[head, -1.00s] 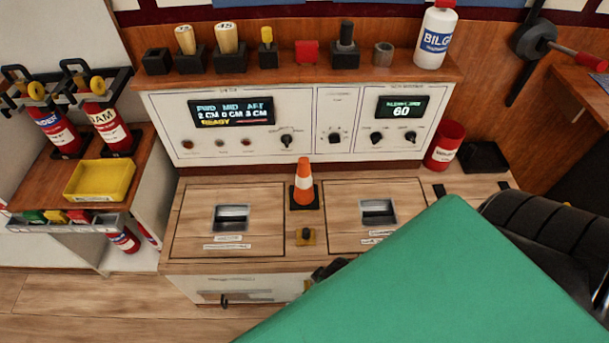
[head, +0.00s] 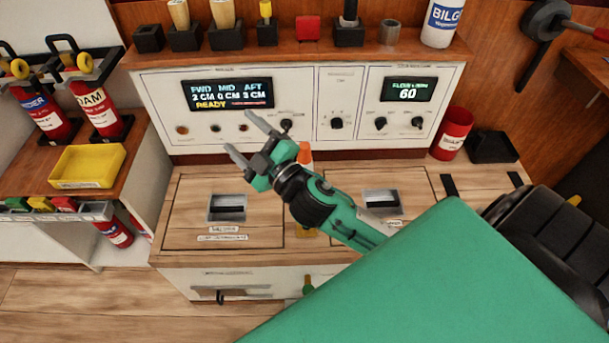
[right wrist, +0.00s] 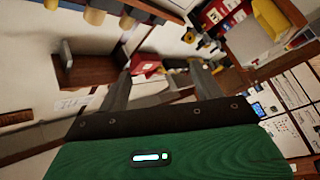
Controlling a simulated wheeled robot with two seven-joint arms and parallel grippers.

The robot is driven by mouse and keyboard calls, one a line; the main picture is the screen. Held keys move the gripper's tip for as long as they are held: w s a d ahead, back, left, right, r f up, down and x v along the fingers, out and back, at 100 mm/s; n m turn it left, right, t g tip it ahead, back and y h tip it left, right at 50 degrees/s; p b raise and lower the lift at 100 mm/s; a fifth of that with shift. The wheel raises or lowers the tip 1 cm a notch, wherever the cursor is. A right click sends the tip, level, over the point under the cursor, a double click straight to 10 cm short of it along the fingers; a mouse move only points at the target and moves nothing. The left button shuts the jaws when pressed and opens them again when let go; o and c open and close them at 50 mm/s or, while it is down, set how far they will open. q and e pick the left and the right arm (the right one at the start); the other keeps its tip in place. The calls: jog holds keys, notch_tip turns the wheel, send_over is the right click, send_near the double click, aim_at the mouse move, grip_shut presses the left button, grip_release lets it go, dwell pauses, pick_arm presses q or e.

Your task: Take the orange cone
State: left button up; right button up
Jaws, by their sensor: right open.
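The orange cone (head: 304,153) stands on the wooden counter between the two hatches. Only its orange top shows in the head view; my right wrist and forearm hide the rest. My right gripper (head: 240,132) is open, its fingers pointing to the upper left, above the counter and left of the cone in the picture. In the right wrist view the fingers (right wrist: 163,88) are spread with nothing held between them, and I cannot make out the cone there. My left gripper is not in view.
A control panel (head: 304,106) with displays and knobs rises behind the counter, under a shelf holding several small items. A red can (head: 452,134) and a black tray (head: 491,147) stand at right. A yellow tray (head: 87,167) and red bottles are at left.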

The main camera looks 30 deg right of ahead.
jog(key=a+r+n+g+y, duration=0.2)
jog(key=a+r+n+y, duration=0.35)
jog(key=n+y, duration=0.4)
jog(key=n+g+h, duration=1.4)
jog(key=n+g, duration=0.2)
jog(key=n, duration=0.1)
send_over(304, 154)
jog(key=f, duration=1.3)
jog(key=shift+d+f, duration=0.3)
jog(key=shift+f, duration=0.05)
jog(key=f, duration=0.4)
jog(key=w+f+b, duration=0.1)
jog(key=f, duration=0.3)
jog(key=f+b, duration=0.1)
jog(key=f, duration=0.3)
jog(key=shift+w+d+f, duration=0.25)
jog(key=shift+w, duration=0.05)
jog(key=shift+f, duration=0.35)
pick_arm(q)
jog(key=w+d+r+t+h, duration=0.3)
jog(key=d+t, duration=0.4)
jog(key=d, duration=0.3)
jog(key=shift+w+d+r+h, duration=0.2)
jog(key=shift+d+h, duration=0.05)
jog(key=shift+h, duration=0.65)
